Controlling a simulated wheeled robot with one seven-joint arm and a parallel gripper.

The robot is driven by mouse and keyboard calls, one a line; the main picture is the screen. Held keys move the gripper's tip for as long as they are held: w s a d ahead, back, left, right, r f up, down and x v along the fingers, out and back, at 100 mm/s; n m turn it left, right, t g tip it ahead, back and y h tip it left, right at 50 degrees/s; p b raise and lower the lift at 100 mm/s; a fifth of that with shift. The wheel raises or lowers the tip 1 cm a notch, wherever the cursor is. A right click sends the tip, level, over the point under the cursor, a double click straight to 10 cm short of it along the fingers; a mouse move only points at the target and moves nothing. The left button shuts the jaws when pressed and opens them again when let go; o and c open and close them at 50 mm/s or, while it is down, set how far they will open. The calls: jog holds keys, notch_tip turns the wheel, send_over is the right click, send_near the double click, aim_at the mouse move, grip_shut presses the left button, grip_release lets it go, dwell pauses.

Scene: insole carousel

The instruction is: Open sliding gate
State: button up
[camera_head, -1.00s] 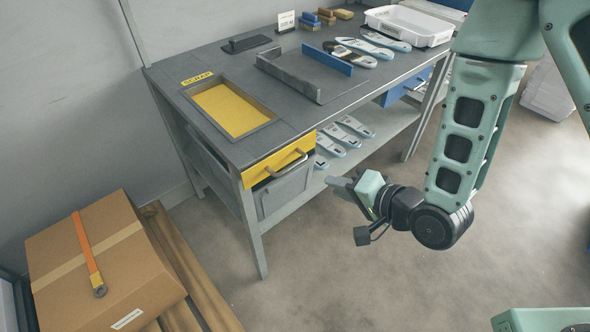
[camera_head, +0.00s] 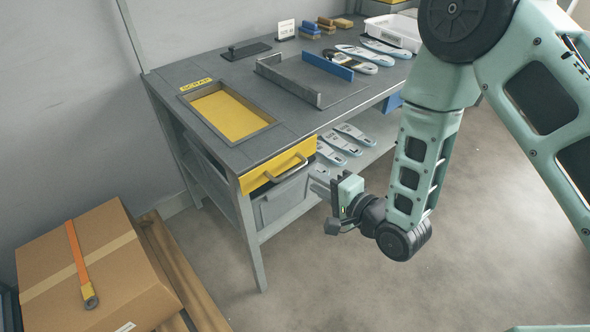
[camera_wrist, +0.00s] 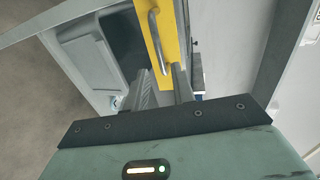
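The yellow gate (camera_head: 262,175) with a curved metal handle (camera_head: 287,169) is on the front of the workbench, below the yellow scrap recess (camera_head: 232,112). I see no clear opening of it. In the wrist view the yellow front (camera_wrist: 170,24) and the handle (camera_wrist: 155,42) are ahead of my fingers. My gripper (camera_head: 326,190) is to the right of the handle and lower in the picture, apart from it. In the wrist view my gripper (camera_wrist: 163,84) has its two fingers parted, with nothing seen between them.
A grey bin (camera_head: 284,200) hangs under the gate. Insoles (camera_head: 352,133) lie on the shelf beneath the bench top (camera_head: 200,65). A cardboard box (camera_head: 95,270) is at lower left. The floor (camera_head: 320,285) in front is clear.

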aim_at(295, 168)
jog(key=x, duration=0.8)
jog(key=shift+w+a, duration=0.2)
grip_shut()
